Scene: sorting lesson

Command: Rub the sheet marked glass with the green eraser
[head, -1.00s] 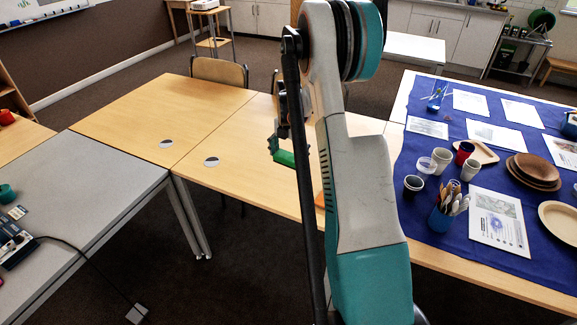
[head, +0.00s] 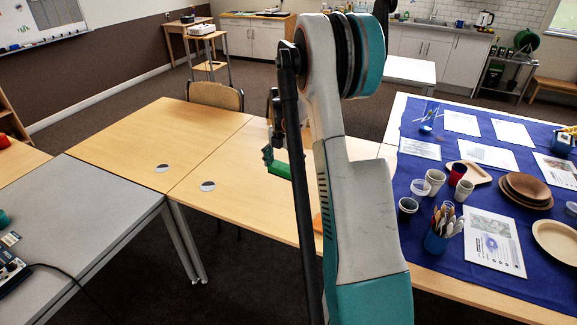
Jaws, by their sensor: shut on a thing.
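My gripper (head: 268,152) is partly hidden behind my own arm in the head view. It is shut on the green eraser (head: 279,169), held above the wooden table (head: 225,170). Several printed sheets lie on the blue cloth at the right: one at the near side (head: 494,242), one further left (head: 420,148), and others behind, such as a white one (head: 461,123). Their print is too small to read, so I cannot tell which is marked glass. The gripper is well to the left of all of them.
The blue cloth (head: 415,262) also bears a cutlery cup (head: 437,241), several cups, wooden plates (head: 527,188) and a blue container (head: 428,117). A grey table (head: 80,215) stands at the left. An orange thing (head: 318,223) shows beside my arm. The wooden tables are mostly clear.

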